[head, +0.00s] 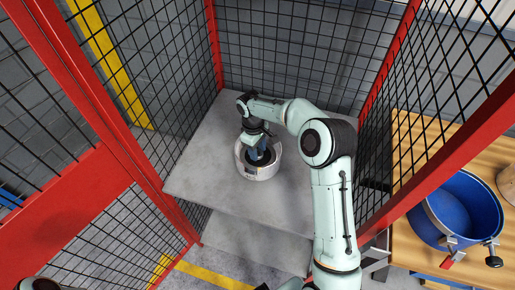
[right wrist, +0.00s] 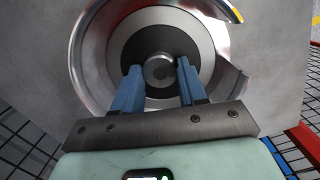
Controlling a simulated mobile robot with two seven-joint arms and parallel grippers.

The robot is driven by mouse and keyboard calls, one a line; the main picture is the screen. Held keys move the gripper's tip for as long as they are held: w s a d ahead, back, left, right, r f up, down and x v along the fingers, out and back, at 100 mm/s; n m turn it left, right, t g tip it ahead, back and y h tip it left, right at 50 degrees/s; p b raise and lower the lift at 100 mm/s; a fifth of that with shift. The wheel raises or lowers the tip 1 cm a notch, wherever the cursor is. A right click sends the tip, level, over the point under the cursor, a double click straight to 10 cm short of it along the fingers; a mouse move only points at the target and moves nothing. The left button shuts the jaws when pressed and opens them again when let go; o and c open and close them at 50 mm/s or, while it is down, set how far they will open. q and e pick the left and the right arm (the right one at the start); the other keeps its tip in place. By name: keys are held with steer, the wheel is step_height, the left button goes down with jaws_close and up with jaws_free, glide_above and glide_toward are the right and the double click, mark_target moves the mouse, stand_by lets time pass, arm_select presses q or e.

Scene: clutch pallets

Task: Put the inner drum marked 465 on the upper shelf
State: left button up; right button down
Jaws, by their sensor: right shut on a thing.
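A silvery-white inner drum (head: 262,173) with a dark hub sits on the grey upper shelf (head: 205,165) inside the red-framed cage, near the shelf's middle. A small dark label shows on its front side, but its number is too small to read. My right gripper (head: 261,156) reaches down into the drum from above and is shut on its central hub. In the right wrist view the two blue fingers (right wrist: 158,70) stand on either side of the round hub knob, inside the drum's shiny, partly open rim (right wrist: 88,62). My left gripper is not in view.
Black mesh walls (head: 300,50) and red posts (head: 213,45) close in around the shelf. A lower grey shelf (head: 255,243) lies in front and below. A blue drum (head: 460,212) with clamps stands on a wooden table (head: 415,160) at the right. Bare shelf surrounds the inner drum.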

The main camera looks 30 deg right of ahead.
steer(key=c, duration=0.6)
jaws_free()
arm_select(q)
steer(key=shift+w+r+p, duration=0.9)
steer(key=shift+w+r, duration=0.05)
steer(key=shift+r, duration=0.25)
arm_select(e)
steer(key=r, duration=0.4)
steer(key=w+r, duration=0.1)
steer(key=r, duration=0.7)
steer(key=shift+w+a, duration=0.15)
steer(key=shift+a, duration=0.2)
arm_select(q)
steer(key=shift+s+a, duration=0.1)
